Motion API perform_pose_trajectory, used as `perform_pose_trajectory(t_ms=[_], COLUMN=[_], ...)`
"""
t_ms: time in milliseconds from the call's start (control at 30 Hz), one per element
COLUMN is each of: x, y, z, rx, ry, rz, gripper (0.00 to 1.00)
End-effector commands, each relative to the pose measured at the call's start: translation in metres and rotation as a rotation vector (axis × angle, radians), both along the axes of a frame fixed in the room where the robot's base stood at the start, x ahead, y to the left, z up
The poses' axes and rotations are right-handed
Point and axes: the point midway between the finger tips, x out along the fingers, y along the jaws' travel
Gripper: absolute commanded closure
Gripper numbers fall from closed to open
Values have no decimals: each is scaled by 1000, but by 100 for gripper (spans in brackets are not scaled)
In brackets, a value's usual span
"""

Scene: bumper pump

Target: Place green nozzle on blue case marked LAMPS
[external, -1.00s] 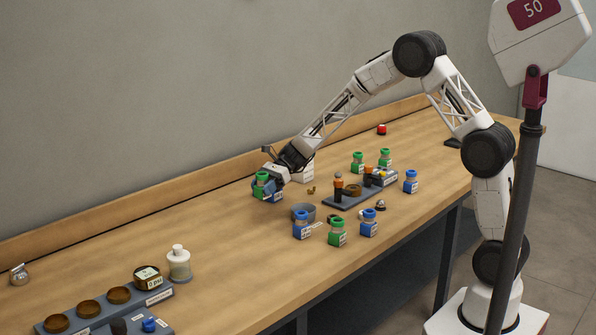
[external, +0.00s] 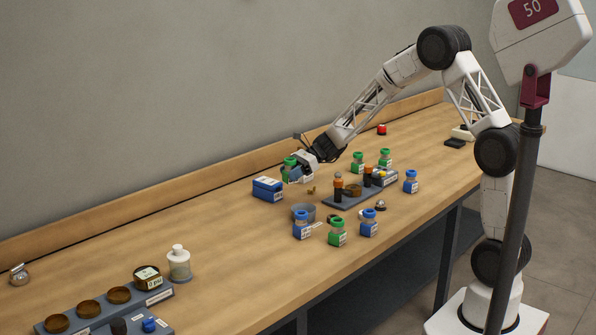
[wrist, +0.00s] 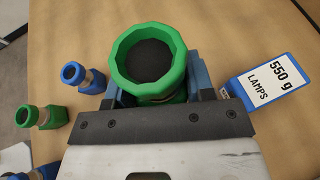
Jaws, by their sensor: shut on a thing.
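My gripper (external: 293,173) is shut on the green nozzle (external: 290,161), holding it above the bench. In the wrist view the green nozzle (wrist: 147,58) is a thick faceted ring with a dark opening, between the two blue-grey fingers of my gripper (wrist: 152,90). Its lower part is mostly hidden. The blue case (external: 267,190) lies on the bench, to the left of and below my gripper, apart from the nozzle. In the wrist view the blue case (wrist: 258,82) is at the right, its white label reading 550 g LAMPS.
A white-topped jar (external: 179,263) stands at the front left.

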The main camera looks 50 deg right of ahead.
Motion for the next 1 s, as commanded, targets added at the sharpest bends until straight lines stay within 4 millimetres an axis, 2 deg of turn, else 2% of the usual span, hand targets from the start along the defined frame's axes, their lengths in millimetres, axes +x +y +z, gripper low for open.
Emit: perform_pose_trajectory(t_ms=[100, 300, 767, 1000], x=[-5, -9, -9, 6], y=[-23, -43, -46, -44], z=[3, 5, 5, 3], rx=[0, 1, 0, 0], ry=[0, 2, 2, 2], rz=[-55, -103, -111, -110], gripper=[82, 82, 82, 82])
